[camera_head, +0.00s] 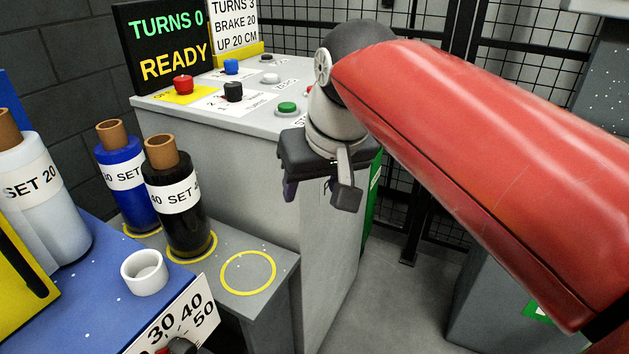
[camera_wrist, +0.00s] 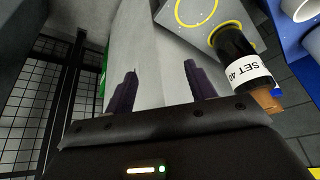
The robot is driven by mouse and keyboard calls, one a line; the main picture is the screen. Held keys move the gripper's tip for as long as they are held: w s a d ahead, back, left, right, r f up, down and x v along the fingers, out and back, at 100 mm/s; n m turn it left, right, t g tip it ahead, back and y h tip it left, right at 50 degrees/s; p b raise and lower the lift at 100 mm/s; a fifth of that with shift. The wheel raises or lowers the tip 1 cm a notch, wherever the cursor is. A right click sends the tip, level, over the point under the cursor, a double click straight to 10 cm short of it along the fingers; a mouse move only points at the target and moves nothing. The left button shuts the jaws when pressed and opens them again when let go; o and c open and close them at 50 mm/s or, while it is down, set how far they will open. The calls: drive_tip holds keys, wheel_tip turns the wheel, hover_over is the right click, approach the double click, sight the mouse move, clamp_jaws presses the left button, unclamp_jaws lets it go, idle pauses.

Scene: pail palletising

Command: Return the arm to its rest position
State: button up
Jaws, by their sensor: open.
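My gripper (camera_head: 318,192) hangs at the end of my red arm, in front of the grey control cabinet (camera_head: 215,150) and below its top edge. Its fingers are apart with nothing between them. In the wrist view my gripper (camera_wrist: 160,92) also shows two dark, separated fingers with the cabinet's grey side (camera_wrist: 165,50) beyond. The fingers look clear of the cabinet, though the gap is hard to judge. My arm reaches in from the right of the head view, bent at the wrist above the gripper.
A grey shelf (camera_head: 270,300) holds a blue bottle (camera_head: 125,185) and a black bottle (camera_head: 180,215) beside an empty yellow ring (camera_head: 248,272). A white bottle (camera_head: 45,215) and white cup (camera_head: 145,272) stand on a blue surface. Mesh fencing (camera_head: 425,85) stands behind; the right floor (camera_head: 410,300) is clear.

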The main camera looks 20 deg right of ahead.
drive_tip(key=s+d+f, duration=0.1)
drive_tip(key=s+f, duration=0.3)
drive_tip(key=f, duration=0.3)
drive_tip(key=s+d+f, duration=0.1)
drive_tip(key=s+f, duration=0.3)
drive_tip(key=f, duration=0.3)
drive_tip(key=shift+s+f+m+h, duration=0.2)
drive_tip(key=shift+s+m+h, duration=0.2)
